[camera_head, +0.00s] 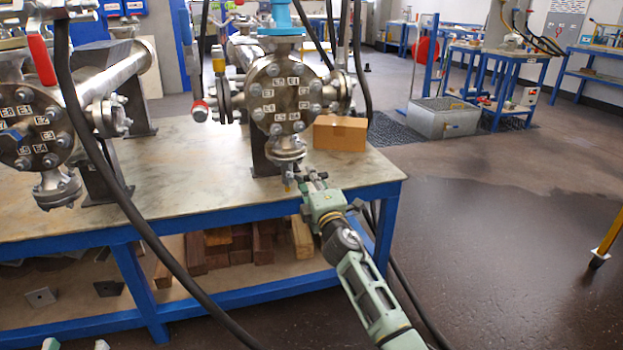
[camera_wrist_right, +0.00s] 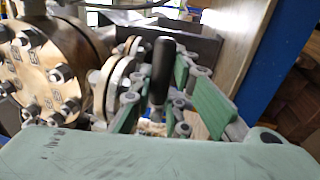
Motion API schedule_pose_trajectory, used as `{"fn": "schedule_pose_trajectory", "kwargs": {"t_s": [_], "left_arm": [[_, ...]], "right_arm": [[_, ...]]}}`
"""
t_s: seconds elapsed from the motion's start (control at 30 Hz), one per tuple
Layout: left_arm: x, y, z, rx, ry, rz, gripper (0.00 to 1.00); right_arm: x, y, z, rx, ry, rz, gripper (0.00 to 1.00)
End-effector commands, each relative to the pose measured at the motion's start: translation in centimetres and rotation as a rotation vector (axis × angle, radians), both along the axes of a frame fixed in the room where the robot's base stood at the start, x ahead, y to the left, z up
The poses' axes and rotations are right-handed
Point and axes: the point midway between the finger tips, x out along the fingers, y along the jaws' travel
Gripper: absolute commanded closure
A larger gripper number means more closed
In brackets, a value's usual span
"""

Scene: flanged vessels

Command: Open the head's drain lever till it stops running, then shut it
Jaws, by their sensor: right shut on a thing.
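The vessel head (camera_head: 281,97) is a round bolted steel flange with white labels, standing on the bench. A small drain fitting (camera_head: 288,180) hangs below its bottom flange. My right gripper (camera_head: 304,181) is at this fitting, at the front edge of the bench. In the right wrist view the black-handled drain lever (camera_wrist_right: 162,68) stands between the fingers, and the gripper is shut on it. Whether liquid is running from the drain cannot be seen. Two pale green pieces at the bottom left edge of the head view may belong to my left gripper; its fingers cannot be made out.
A second flanged vessel (camera_head: 34,128) with a red lever stands at left. Black hoses hang across the view. Wooden blocks (camera_head: 235,245) lie on the lower shelf.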

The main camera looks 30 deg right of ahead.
Motion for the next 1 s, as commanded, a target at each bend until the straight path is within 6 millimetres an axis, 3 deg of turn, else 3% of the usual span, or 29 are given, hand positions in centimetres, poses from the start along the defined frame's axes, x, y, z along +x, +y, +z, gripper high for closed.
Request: {"fn": "schedule_pose_trajectory", "kwargs": {"t_s": [0.27,0.3,0.53,0.87,1.0], "left_arm": [[0.0,0.0,0.0,0.000,0.000,0.000,0.65],[0.0,0.0,0.0,0.000,0.000,0.000,0.65],[0.0,0.0,0.0,0.000,-0.001,0.000,0.65],[0.0,0.0,-0.1,0.000,0.001,-0.001,0.65],[0.0,0.0,0.0,0.000,0.001,-0.001,0.65]], "right_arm": [[0.0,-0.1,0.5,0.001,-0.007,-0.001,1.00],[0.0,-0.1,0.5,0.001,-0.007,-0.001,0.84],[0.0,-0.1,0.3,0.001,-0.004,-0.001,0.65],[-0.1,0.0,0.0,0.002,-0.001,0.000,0.65],[-1.2,0.3,-0.3,0.000,-0.001,0.001,0.65]]}}
